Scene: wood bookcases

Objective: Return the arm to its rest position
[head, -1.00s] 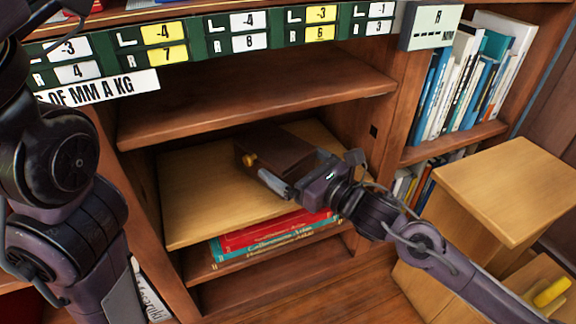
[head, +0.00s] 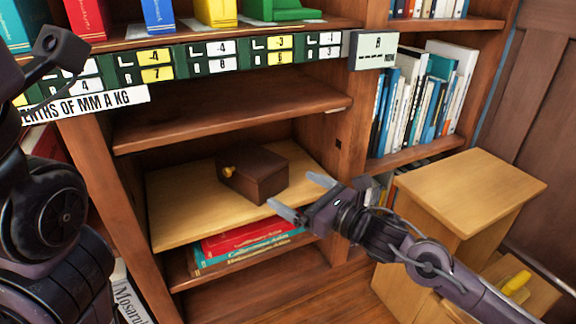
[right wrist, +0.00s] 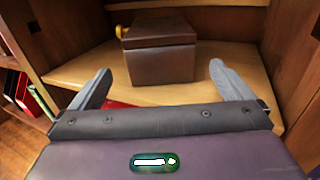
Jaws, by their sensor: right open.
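My right gripper (head: 303,197) is open and empty in the head view, just in front of a light wooden shelf board (head: 185,213). A dark brown box (head: 258,177) with a yellow knob sits on that board, beyond and apart from the fingers. In the right wrist view the box (right wrist: 160,62) stands ahead, between the lines of the two spread fingers (right wrist: 159,88). My left arm fills the left edge of the head view. Part of my left gripper (head: 48,62) shows there, but its fingers are not clear.
Red and teal books (head: 245,240) lie under the board. A dark shelf (head: 235,107) is above it, with a green number strip (head: 190,60). A light wooden cabinet (head: 470,190) with a yellow handle stands at the right, near my right arm. Upright books (head: 425,95) fill the right bookcase.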

